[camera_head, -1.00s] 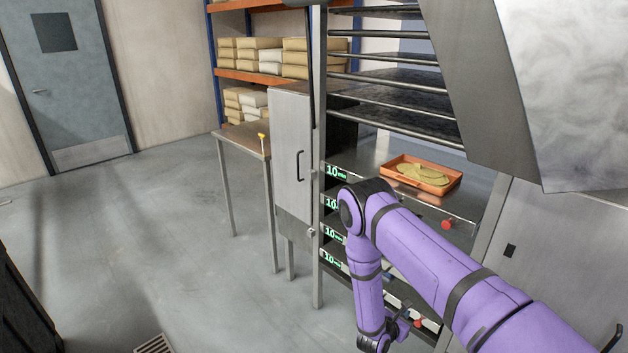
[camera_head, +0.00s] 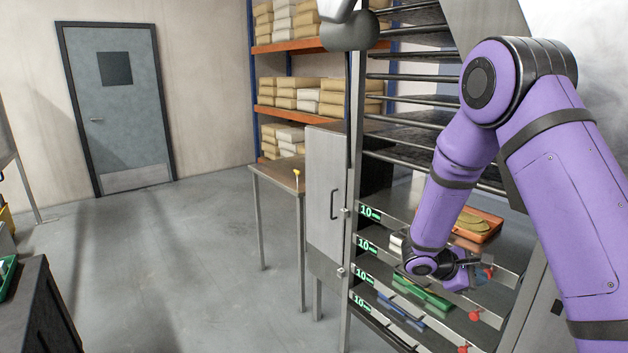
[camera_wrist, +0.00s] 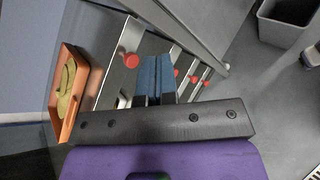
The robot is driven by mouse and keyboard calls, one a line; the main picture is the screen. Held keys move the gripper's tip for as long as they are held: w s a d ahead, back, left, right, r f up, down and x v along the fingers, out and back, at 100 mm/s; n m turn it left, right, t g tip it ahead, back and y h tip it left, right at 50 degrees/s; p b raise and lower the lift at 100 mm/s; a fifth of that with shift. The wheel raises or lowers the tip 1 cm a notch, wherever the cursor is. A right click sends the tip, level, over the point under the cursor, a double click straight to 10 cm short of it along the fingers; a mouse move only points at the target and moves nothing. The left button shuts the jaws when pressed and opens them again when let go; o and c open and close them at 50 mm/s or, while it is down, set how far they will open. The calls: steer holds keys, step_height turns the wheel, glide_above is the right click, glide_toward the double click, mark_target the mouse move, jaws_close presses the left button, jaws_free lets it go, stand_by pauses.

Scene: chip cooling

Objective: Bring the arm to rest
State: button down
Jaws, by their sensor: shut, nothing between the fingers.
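My purple arm reaches in from the right in the head view, its elbow raised high and its forearm hanging down in front of the cooling rack. My gripper (camera_head: 472,274) is at the forearm's lower end, close to the shelf fronts, and looks empty. In the wrist view my gripper's blue fingers (camera_wrist: 155,78) are together with nothing between them. An orange tray (camera_head: 481,224) with flat yellowish chips lies on the rack's upper shelf, partly hidden behind my forearm. The orange tray also shows in the wrist view (camera_wrist: 86,92), left of the fingers.
Rack shelves with green "10" labels (camera_head: 370,213) and red knobs (camera_head: 474,316) are close to my gripper. A green tray (camera_head: 424,293) and a blue tray (camera_head: 400,311) sit lower. The floor (camera_head: 200,270) is open there.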

steer(key=s+r+m+g+y, duration=0.15)
steer(key=s+r+m, duration=0.3)
steer(key=r, duration=0.55)
steer(key=s+a+r+m+t+y, duration=0.2)
steer(key=s+a+r+y, duration=0.1)
steer(key=s+r, duration=0.3)
steer(key=s+a+r+m+t+y, duration=0.2)
steer(key=s+r, duration=0.4)
steer(key=s, duration=0.5)
steer(key=s+a+r+m+t+y, duration=0.2)
steer(key=s+a+r+m+y, duration=0.1)
steer(key=s+r+y, duration=0.3)
steer(key=s+a, duration=0.1)
steer(key=s, duration=0.1)
steer(key=shift+s+a+r+m, duration=0.15)
steer(key=shift+s+m, duration=0.2)
steer(key=shift+s, duration=0.05)
steer(key=shift+y, duration=0.25)
